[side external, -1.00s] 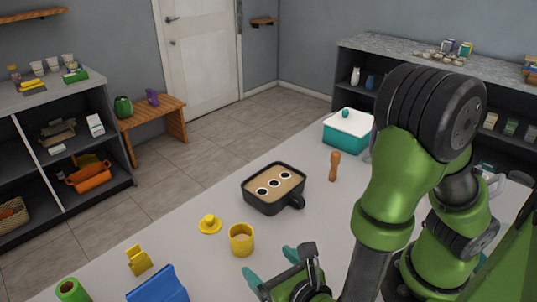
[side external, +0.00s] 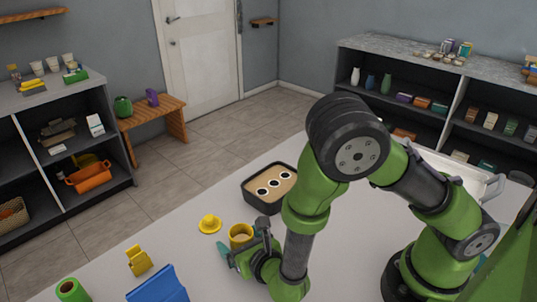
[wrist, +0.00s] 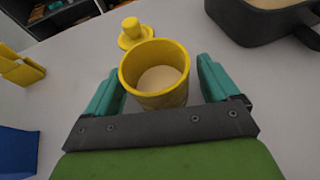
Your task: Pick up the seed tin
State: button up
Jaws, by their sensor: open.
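The seed tin, as I take it, is an open yellow round tin (side external: 240,233) standing upright on the table, with pale tan contents. It also shows in the middle of the wrist view (wrist: 155,92). My gripper (wrist: 160,68) is open, with one teal finger on each side of the tin. A gap shows on the left and right, so the fingers seem not to touch it. In the side external view my gripper (side external: 243,243) partly hides the tin's lower part. A yellow lid with a knob (side external: 210,224) lies beyond the tin.
A black pan (side external: 262,203) with a tan filling and several white-ringed dark spots stands behind the tin. A yellow clip-like object (side external: 138,261), a blue object (side external: 160,285) and a green cylinder (side external: 72,290) lie to the left. Bare table lies between them.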

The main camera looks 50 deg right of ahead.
aim_at(240, 232)
jog(key=c, duration=1.1)
jog(key=shift+r, duration=0.1)
jog(key=shift+c, duration=0.2)
notch_tip(240, 232, up, 10)
jog(key=shift+f, duration=0.1)
jog(key=o, duration=0.6)
jog(key=shift+c, duration=0.2)
jog(key=c, duration=0.4)
jog(key=shift+c, duration=0.2)
